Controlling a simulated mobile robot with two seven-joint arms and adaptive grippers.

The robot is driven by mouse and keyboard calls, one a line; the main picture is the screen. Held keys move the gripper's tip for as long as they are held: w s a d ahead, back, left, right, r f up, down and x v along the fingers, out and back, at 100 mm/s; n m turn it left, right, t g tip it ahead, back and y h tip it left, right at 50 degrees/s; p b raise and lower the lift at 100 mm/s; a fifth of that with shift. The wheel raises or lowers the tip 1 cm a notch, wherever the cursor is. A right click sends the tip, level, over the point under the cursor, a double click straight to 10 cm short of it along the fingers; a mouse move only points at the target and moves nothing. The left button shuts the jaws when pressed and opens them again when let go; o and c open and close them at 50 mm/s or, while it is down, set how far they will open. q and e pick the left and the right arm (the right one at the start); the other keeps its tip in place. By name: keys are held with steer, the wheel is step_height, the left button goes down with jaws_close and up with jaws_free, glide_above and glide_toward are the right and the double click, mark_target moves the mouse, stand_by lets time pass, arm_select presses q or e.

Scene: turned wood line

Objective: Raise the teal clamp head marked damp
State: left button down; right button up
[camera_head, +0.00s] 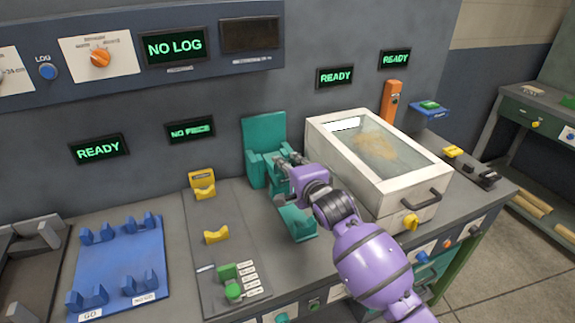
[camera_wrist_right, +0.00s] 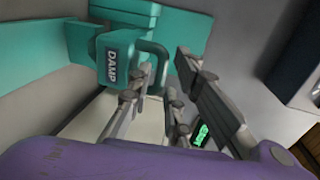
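The teal clamp head marked DAMP (camera_wrist_right: 112,62) faces the camera in the right wrist view, with a teal loop handle (camera_wrist_right: 160,52) on its right side. In the head view the teal clamp (camera_head: 262,133) stands against the back wall, its lower part partly covered by my right gripper (camera_head: 283,167). In the wrist view my right gripper (camera_wrist_right: 160,76) has its fingers apart, one on either side of the handle. I cannot tell whether either finger touches it. A teal base piece (camera_head: 299,222) lies below my gripper. My left gripper is not in view.
A white glass-topped box (camera_head: 318,135) with a black handle stands close to the right of my arm. Yellow cradles (camera_head: 216,236) and green switches (camera_head: 228,272) are to the left. A blue tray (camera_head: 122,262) lies farther left.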

steer(key=shift+w, duration=0.2)
jaws_close()
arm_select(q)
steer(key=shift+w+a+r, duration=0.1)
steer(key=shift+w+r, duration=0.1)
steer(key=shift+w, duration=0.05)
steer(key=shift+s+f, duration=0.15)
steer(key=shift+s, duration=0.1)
arm_select(e)
steer(key=shift+w, duration=0.1)
